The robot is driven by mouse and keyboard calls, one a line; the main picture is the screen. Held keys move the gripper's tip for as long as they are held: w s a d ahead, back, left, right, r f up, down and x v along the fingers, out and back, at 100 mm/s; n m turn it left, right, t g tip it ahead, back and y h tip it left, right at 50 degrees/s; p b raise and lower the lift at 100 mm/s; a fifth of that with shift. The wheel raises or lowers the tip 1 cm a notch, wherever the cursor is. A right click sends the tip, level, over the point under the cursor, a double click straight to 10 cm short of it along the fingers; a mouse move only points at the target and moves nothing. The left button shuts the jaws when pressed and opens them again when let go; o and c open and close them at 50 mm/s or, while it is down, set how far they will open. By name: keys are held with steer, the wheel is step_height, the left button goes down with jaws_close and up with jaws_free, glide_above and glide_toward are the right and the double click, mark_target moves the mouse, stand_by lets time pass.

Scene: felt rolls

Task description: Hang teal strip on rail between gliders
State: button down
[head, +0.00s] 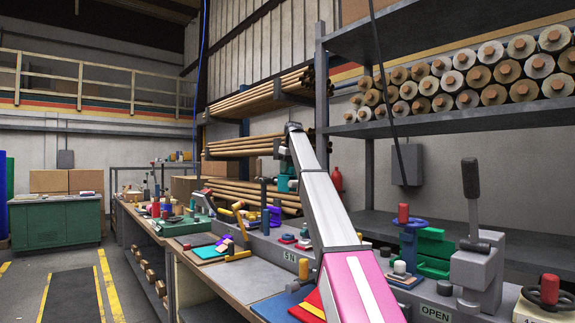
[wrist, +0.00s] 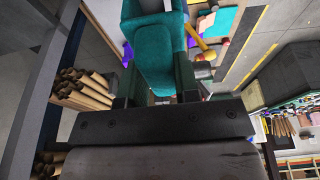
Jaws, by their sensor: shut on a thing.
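In the wrist view, my gripper (wrist: 158,88) has its two dark fingers shut on a teal strip (wrist: 158,55). The strip stands out beyond the fingers and fills the upper middle of that view; its far end is cut off. In the head view, my white and pink arm reaches up and away over the bench. A small teal patch shows beside its far end, but I cannot tell whether it is the strip, and the gripper is mostly hidden there. I cannot make out the rail or the gliders in either view.
The long workbench (head: 245,284) carries flat felt pieces, tools and several levers and knobs. A grey lever unit (head: 476,270) stands at the right. Felt rolls (head: 493,95) fill the shelf above. A green cabinet (head: 55,222) stands at the left, beyond the clear floor.

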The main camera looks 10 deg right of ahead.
steer(key=shift+f, duration=0.35)
steer(key=shift+f, duration=0.4)
stand_by(0.5)
steer(key=c, duration=0.8)
jaws_free()
steer(key=v, duration=1)
steer(key=shift+d+r, duration=0.1)
steer(key=shift+r, duration=0.3)
steer(key=shift+s, duration=0.1)
